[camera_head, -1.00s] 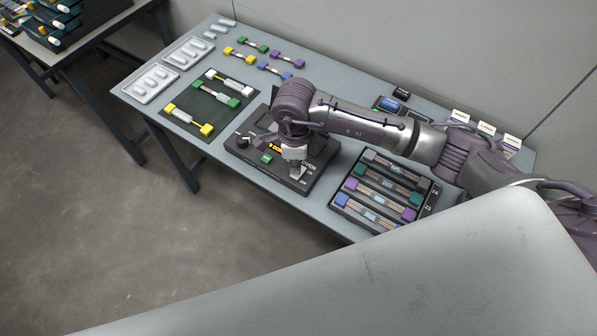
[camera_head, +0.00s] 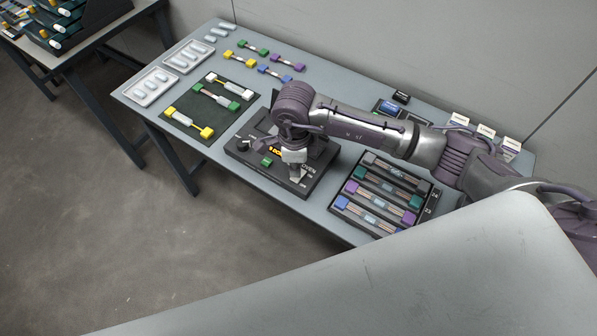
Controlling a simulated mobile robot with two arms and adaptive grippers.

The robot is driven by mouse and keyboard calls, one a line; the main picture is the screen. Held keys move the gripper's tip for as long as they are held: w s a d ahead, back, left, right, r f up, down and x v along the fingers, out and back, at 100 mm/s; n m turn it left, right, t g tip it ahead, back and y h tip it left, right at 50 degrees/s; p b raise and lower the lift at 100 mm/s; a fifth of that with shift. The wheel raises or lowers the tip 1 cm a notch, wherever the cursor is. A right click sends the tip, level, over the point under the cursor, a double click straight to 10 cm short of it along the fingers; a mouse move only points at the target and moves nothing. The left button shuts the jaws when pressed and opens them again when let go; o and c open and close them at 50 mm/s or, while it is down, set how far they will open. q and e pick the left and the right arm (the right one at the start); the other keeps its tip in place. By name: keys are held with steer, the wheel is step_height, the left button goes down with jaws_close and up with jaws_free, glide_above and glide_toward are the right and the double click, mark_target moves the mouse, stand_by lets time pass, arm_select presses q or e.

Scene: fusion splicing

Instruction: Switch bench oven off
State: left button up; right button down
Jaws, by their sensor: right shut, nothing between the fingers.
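The bench oven (camera_head: 243,153) is a dark flat box near the front edge of the grey bench. It carries a green button (camera_head: 267,162), a lit yellow-orange display partly covered by my arm, and white lettering at its right. I cannot tell whether the fingertips touch the oven. The oven's switch is not clearly visible; the gripper and wrist hide part of the top. My left gripper is not in view.
Right of the oven is a dark tray (camera_head: 336,206) with several coloured connectors. Left of it is a dark mat (camera_head: 187,100) with yellow, green and white connectors. White trays (camera_head: 139,95) and loose connectors lie further left and back. Small labelled boxes (camera_head: 510,147) stand at back right.

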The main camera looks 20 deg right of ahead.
steer(key=shift+f+b, duration=1.15)
steer(key=shift+f, duration=0.15)
stand_by(0.7)
steer(key=shift+r, duration=0.1)
steer(key=shift+r+p, duration=0.65)
steer(key=shift+r, duration=0.25)
steer(key=shift+r+p, duration=1.4)
steer(key=shift+r, duration=1.15)
